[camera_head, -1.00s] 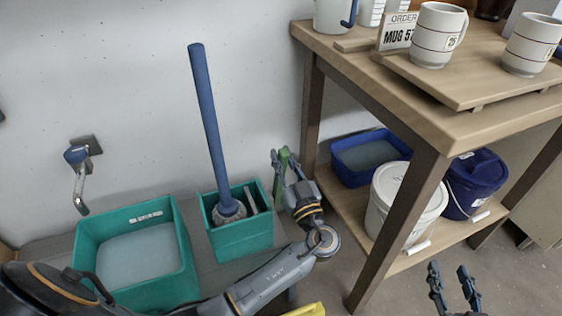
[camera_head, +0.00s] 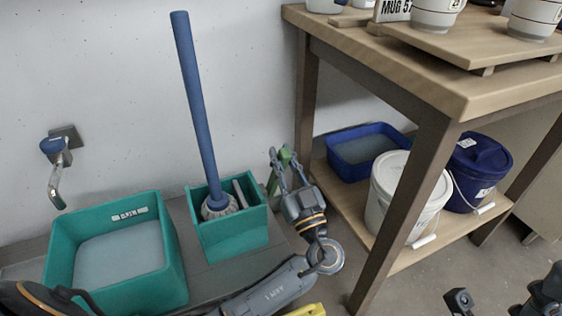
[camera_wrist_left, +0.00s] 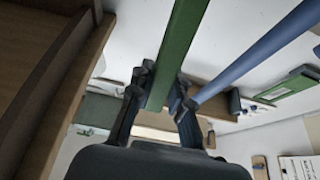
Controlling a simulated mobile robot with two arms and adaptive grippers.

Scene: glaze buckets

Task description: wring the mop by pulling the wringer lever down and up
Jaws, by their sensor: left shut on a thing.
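The mop's blue handle (camera_head: 194,95) leans up from the teal wringer bucket (camera_head: 233,237), with the grey mop head (camera_head: 219,205) in the wringer. The green wringer lever (camera_head: 286,154) is at the bucket's right side. My left gripper (camera_head: 284,162) is shut on it, and its lower part is partly hidden. In the left wrist view, the green lever (camera_wrist_left: 182,45) passes between my left fingers (camera_wrist_left: 162,92), with the blue mop handle (camera_wrist_left: 262,48) beside it. My right gripper (camera_head: 500,298) shows only in part at the bottom right, and its opening is unclear.
A teal basin of water (camera_head: 120,255) stands left of the bucket, below a wall tap (camera_head: 57,165). To the right, a wooden table (camera_head: 432,112) bears mugs. Its lower shelf holds a blue tub (camera_head: 366,160), a white bucket (camera_head: 405,200) and a lidded blue bucket (camera_head: 478,170).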

